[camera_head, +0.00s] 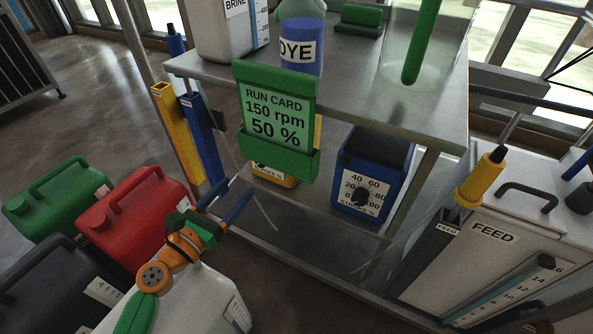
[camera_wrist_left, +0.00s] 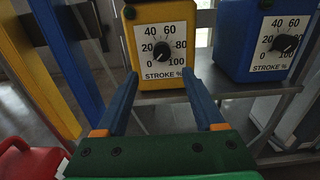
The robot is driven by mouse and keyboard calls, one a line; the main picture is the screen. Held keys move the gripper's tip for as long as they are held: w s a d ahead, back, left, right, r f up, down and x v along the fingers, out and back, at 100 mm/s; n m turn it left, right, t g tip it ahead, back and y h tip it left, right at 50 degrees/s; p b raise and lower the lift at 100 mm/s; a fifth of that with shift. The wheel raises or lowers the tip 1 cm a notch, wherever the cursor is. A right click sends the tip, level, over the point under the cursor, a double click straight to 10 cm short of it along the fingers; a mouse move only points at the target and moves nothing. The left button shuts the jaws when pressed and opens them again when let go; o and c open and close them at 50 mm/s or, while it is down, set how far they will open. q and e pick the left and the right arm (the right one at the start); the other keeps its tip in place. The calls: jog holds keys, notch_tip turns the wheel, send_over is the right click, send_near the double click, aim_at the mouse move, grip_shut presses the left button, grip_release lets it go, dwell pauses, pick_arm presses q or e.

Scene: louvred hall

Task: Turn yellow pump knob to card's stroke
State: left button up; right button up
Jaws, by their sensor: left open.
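The green run card (camera_head: 276,117) in the head view reads 150 rpm and 50 %. Behind and below it, the yellow pump (camera_head: 273,177) sits on the lower shelf, mostly hidden by the card. In the left wrist view the yellow pump (camera_wrist_left: 137,14) faces me, with a black knob (camera_wrist_left: 163,53) on a white STROKE % dial marked 0 to 100. I cannot read the knob's exact setting. My left gripper (camera_head: 241,186) is open and empty, short of the yellow pump. In the wrist view its blue fingers (camera_wrist_left: 161,73) point toward the dial, apart from the knob. My right gripper is out of view.
A blue pump (camera_head: 372,170) with a similar dial stands to the right on the lower shelf (camera_head: 316,207). Red (camera_head: 130,215) and green (camera_head: 45,203) jugs stand at left. Yellow (camera_head: 178,130) and blue (camera_head: 203,140) upright holders flank the table's left edge. The FEED tank (camera_head: 480,260) is at right.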

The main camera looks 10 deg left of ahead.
pick_arm(q)
jog(key=x, duration=1)
jog(key=shift+d+r, duration=0.15)
jog(key=shift+d, duration=0.05)
jog(key=shift+s, duration=0.15)
grip_shut()
dwell(1.1)
